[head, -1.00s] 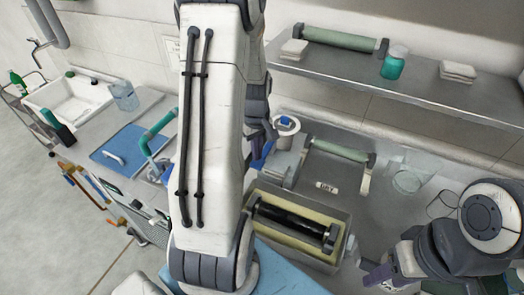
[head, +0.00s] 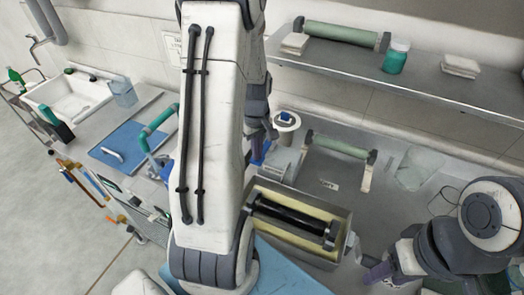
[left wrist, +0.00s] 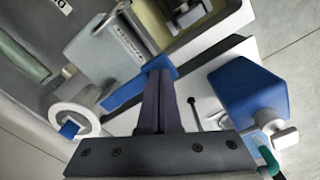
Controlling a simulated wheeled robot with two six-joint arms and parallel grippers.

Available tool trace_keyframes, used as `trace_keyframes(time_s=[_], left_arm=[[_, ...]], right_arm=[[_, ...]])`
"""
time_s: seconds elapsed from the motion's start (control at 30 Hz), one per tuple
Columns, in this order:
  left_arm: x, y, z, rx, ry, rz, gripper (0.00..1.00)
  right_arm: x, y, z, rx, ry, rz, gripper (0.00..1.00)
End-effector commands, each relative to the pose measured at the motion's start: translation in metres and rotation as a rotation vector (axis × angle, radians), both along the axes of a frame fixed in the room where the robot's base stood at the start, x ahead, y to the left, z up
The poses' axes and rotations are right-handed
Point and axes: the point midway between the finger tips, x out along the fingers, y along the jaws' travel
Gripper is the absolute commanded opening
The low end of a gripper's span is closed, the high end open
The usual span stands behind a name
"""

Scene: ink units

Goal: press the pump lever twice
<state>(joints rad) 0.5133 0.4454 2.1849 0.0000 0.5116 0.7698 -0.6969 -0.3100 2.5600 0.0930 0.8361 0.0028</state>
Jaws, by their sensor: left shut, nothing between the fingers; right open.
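The pump lever, a blue bar (left wrist: 122,95), lies across the middle of the left wrist view beside a grey box-shaped unit. Part of this blue shows in the head view (head: 261,153) below my left gripper. My left gripper (left wrist: 158,75) is shut and empty. Its fingertips overlap the blue bar in the left wrist view; whether they touch it I cannot tell. In the head view my left arm hides much of this area. My right gripper (head: 376,273) is open and empty at the lower right, well away from the lever.
A tray with a black roller (head: 290,222) stands right of my left arm. A white round pot with a blue piece (head: 286,122) stands behind the lever. A green roller (head: 340,146) and clear beaker (head: 418,168) stand further right. A shelf (head: 440,92) runs above.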

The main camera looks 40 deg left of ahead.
Motion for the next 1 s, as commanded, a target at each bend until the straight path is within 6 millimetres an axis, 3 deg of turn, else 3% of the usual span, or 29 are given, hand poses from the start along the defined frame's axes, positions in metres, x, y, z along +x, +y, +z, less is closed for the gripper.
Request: trace_keyframes(time_s=[0.57,1.0], left_arm=[[0.0,0.0,-0.025,0.0,0.0,0.0,0.0],[0.0,0.0,-0.011,0.001,-0.001,0.0,0.0]], right_arm=[[0.0,0.0,-0.018,0.0,0.0,0.0,0.5],[0.0,0.0,-0.005,0.0,0.0,0.0,0.5]])
